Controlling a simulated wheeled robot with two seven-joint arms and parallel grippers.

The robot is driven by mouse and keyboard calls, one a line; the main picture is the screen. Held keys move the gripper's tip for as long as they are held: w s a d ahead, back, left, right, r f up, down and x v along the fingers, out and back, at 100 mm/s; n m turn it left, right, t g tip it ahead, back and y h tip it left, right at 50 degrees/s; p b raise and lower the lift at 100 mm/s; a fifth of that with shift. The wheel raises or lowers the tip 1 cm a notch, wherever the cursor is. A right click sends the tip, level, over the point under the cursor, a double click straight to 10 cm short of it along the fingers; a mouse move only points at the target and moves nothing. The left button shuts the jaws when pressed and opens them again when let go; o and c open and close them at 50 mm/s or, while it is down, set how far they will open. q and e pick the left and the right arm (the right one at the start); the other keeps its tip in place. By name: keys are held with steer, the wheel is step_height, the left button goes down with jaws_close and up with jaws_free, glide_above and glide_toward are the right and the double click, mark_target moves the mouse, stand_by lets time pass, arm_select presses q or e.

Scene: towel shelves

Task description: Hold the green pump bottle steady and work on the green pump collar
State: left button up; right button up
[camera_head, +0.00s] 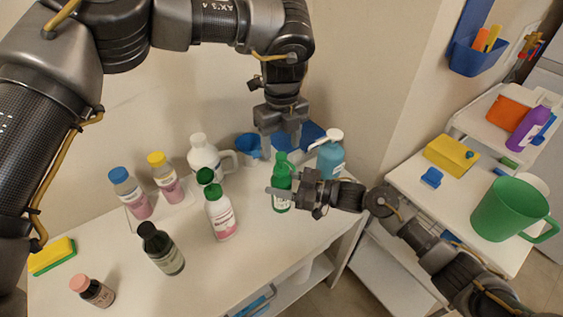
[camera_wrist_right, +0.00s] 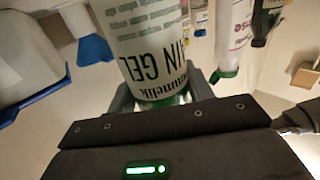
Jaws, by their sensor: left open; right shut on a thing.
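The green pump bottle (camera_head: 282,204) stands near the right end of the white shelf top. My right gripper (camera_head: 283,188) comes in from the right and is shut on the bottle's body. In the right wrist view the bottle (camera_wrist_right: 150,45) fills the space between the fingers, its printed label upside down. The green pump collar (camera_head: 281,160) is at the bottle's top. My left gripper (camera_head: 280,143) is open, pointing down just above the collar. I cannot tell whether its fingers touch the collar.
A white bottle with a green cap (camera_head: 221,215) stands left of the held bottle. A blue pump bottle (camera_head: 331,158) stands close behind on the right. A white jug (camera_head: 203,156) and several other bottles are further left. A green mug (camera_head: 508,208) is on the right-hand cart.

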mark_target(282, 155)
arm_select(q)
step_height(282, 155, down, 7)
steer(key=shift+r, duration=0.1)
stand_by(0.3)
steer(key=c, duration=1)
steer(key=shift+m, duration=0.4)
steer(key=o, duration=1)
steer(key=shift+r, duration=0.1)
